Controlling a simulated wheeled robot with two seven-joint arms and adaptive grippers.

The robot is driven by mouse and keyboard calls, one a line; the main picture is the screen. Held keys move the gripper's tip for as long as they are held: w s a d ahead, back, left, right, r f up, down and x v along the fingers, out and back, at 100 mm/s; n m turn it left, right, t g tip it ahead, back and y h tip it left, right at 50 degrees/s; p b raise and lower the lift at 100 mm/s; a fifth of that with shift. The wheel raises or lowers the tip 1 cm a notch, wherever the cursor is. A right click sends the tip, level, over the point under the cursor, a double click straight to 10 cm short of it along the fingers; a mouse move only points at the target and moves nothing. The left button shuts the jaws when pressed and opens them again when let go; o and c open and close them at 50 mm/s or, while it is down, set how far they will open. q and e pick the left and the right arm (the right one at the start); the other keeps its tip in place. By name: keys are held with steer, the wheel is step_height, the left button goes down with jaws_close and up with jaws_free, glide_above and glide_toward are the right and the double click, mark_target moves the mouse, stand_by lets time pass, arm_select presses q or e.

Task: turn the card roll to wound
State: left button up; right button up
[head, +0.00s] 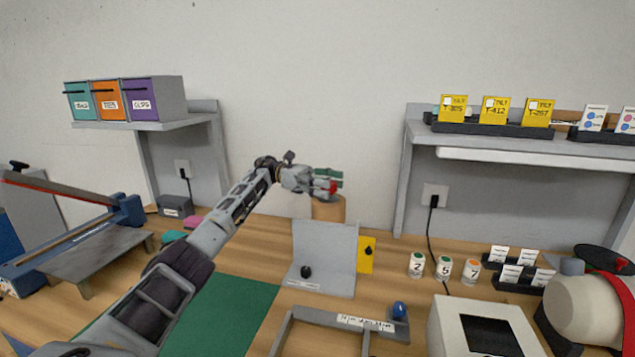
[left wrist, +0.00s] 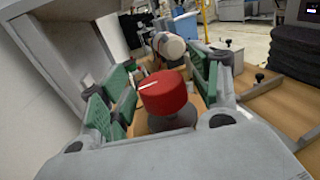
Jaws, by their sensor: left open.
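A red round knob (left wrist: 165,95) with a white line on its top sits on a dark grey base in the left wrist view. My left gripper (left wrist: 160,76) is open, with a green-padded finger on each side of the knob and visible gaps. In the head view the left gripper (head: 328,181) is near the wall, and the red knob (head: 333,187) shows partly between its fingers. A tan upright cylinder (head: 329,209), which may be the card roll, stands just below the gripper; its top is hidden. I cannot read the line's setting. My right gripper is out of view.
Labelled cups (head: 444,267) are to the right. A cream drum (head: 585,308) with a red strap is at far right. Shelves stand on both sides.

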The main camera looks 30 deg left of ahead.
arm_select(q)
steer(key=a, duration=0.7)
stand_by(0.7)
steer(key=shift+a, duration=0.15)
stand_by(0.7)
